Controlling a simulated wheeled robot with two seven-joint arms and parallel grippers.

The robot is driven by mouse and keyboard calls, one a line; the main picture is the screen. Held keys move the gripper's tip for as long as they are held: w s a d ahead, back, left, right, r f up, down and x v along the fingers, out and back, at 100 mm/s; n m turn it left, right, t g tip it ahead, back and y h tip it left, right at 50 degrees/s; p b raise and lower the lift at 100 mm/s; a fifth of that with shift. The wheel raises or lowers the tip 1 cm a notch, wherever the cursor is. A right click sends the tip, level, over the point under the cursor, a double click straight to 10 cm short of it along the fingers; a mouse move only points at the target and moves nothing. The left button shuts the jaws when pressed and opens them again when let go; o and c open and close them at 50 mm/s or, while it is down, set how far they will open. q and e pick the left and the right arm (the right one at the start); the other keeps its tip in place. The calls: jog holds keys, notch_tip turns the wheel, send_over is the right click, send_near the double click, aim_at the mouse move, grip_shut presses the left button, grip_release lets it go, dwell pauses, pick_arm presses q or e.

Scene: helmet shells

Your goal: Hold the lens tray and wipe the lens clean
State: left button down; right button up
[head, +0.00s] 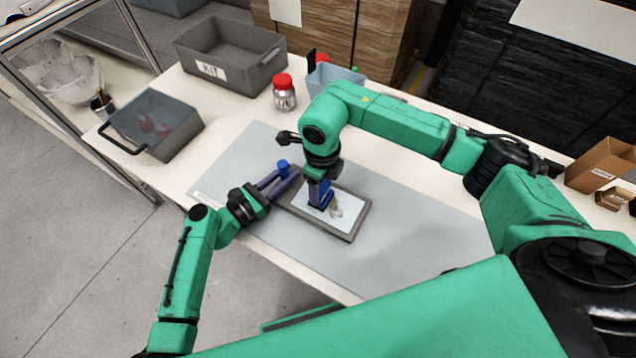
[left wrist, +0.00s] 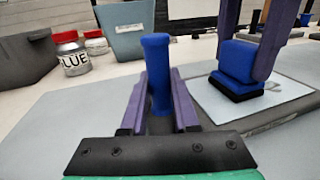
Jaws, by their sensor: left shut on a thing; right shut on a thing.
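The lens tray (head: 352,232) is a dark-rimmed flat tray with a pale inner surface, lying on the grey mat. It also shows in the left wrist view (left wrist: 262,125). A small clear, tan-tinted patch, seemingly the lens (head: 336,210), lies on it. My left gripper (head: 284,182) is shut around an upright blue post (left wrist: 158,75) at the tray's left side; the fingers hide how the post joins the tray. My right gripper (head: 318,176) points down over the tray, shut on a blue block wiper with a black base (left wrist: 236,70). The wiper is at the tray surface, beside the lens; exact contact is unclear.
A grey KIT bin (head: 238,85), a red-capped glue jar (head: 284,98) and a blue-grey bin (head: 338,76) stand behind. Cardboard boxes (head: 603,165) are at the far right. The mat (head: 420,240) right of the tray is clear.

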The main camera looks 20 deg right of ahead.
jog(key=shift+s+d, duration=2.05)
jog(key=shift+w+a, duration=2.35)
jog(key=shift+a, duration=0.05)
jog(key=shift+s+d, duration=2.4)
jog(key=shift+s, duration=0.05)
jog(key=shift+w+a, duration=0.1)
